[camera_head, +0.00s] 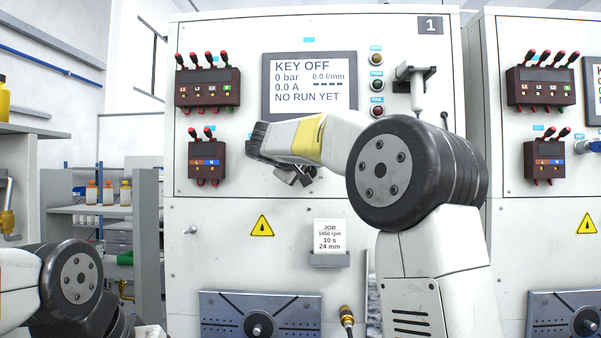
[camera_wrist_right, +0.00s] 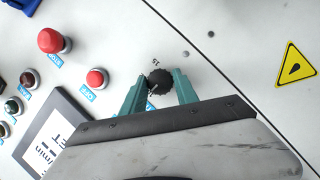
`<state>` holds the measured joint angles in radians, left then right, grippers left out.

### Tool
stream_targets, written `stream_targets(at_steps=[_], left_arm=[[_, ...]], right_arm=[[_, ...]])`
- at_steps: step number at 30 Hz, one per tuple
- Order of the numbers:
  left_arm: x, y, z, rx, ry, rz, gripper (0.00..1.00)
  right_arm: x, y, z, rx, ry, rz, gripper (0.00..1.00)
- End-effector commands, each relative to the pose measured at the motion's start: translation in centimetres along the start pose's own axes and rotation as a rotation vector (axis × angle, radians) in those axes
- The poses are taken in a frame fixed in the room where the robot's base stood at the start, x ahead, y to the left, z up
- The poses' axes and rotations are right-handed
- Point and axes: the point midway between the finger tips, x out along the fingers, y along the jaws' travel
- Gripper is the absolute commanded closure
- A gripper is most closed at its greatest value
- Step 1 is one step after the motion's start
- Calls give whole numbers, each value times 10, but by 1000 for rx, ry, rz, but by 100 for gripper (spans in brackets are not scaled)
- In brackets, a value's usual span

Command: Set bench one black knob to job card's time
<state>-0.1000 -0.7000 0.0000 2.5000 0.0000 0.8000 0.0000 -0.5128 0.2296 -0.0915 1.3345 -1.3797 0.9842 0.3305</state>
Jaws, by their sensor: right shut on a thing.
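The bench marked 1 (camera_head: 430,25) fills the middle of the head view. Its job card (camera_head: 329,237) reads 1460 rpm, 10 s and 24 mm. The black knob (camera_wrist_right: 160,82) shows in the right wrist view between the teal fingers of my right gripper (camera_wrist_right: 160,90), which is shut on it. A number that looks like 15 is printed beside the knob. In the head view my right gripper (camera_head: 296,175) is in front of the panel below the display and hides the knob. My left arm shows at the lower left, with its gripper out of view.
The display (camera_head: 309,86) reads KEY OFF and NO RUN YET. In the wrist view a red mushroom button (camera_wrist_right: 51,40) and a smaller red button (camera_wrist_right: 97,78) are near the knob. A second bench (camera_head: 505,210) stands at right, shelves (camera_head: 105,210) at left.

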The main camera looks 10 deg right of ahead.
Motion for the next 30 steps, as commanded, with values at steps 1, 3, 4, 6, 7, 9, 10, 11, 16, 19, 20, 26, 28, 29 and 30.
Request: stream_targets(at_steps=[1, 3, 4, 6, 7, 9, 10, 11, 16, 19, 20, 26, 28, 29, 30], left_arm=[[0, 0, 0, 0, 0, 0, 64], [0, 0, 0, 0, 0, 0, 64], [0, 0, 0, 0, 0, 0, 64], [0, 0, 0, 0, 0, 0, 64], [0, 0, 0, 0, 0, 0, 64], [0, 0, 0, 0, 0, 0, 64], [0, 0, 0, 0, 0, 0, 64], [0, 0, 0, 0, 0, 0, 64], [0, 0, 0, 0, 0, 0, 64], [0, 0, 0, 0, 0, 0, 64], [0, 0, 0, 0, 0, 0, 64], [0, 0, 0, 0, 0, 0, 64], [0, 0, 0, 0, 0, 0, 64], [0, 0, 0, 0, 0, 0, 64], [0, 0, 0, 0, 0, 0, 64]], right_arm=[[0, -1, 0, -10, -1, 2, 100], [0, -2, 0, -21, -1, 6, 100], [0, -2, 0, -24, -1, 7, 100], [0, -2, 0, -29, -1, 10, 100], [0, -2, 0, -31, -1, 10, 100], [0, -2, 0, -33, -1, 11, 100], [0, -2, 0, -33, -1, 11, 100], [0, -2, 0, -33, -1, 11, 100], [0, -2, 0, -33, -1, 11, 100], [0, -2, 0, -33, -1, 11, 55], [0, -2, 0, -33, -1, 11, 49], [0, -1, 0, -32, 0, 12, 43], [0, -1, 0, -31, 0, 12, 43], [0, -1, 0, -31, 0, 12, 43], [-1, -1, 0, -31, 0, 12, 43]])
